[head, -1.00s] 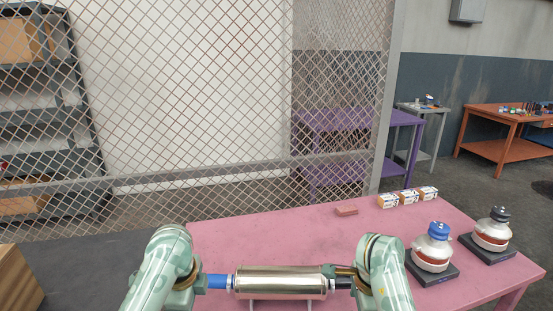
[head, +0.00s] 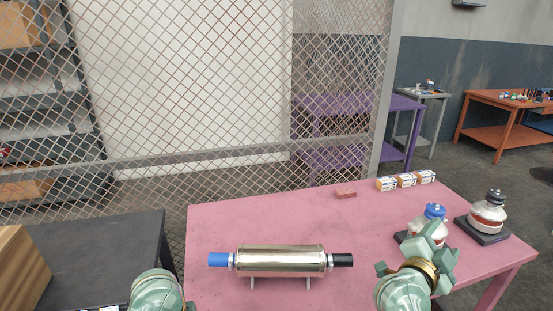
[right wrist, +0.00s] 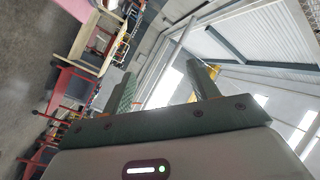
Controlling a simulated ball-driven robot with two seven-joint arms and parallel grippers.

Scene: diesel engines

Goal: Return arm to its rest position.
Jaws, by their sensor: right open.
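My right arm shows at the bottom right of the head view, raised in front of the blue-capped part on its dark base. Its right gripper (head: 428,245) overlaps that part in the picture. In the right wrist view the gripper (right wrist: 165,85) is open, with nothing between its fingers, and tilts toward the far wall and ceiling. Only a green rounded link of my left arm (head: 157,290) shows at the bottom left; the left gripper is out of view. A shiny metal cylinder (head: 280,260) with blue and black ends lies on small supports, clear of both arms.
A dark table (head: 100,245) with a wooden box (head: 20,270) is at left. A mesh fence (head: 230,100) stands behind.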

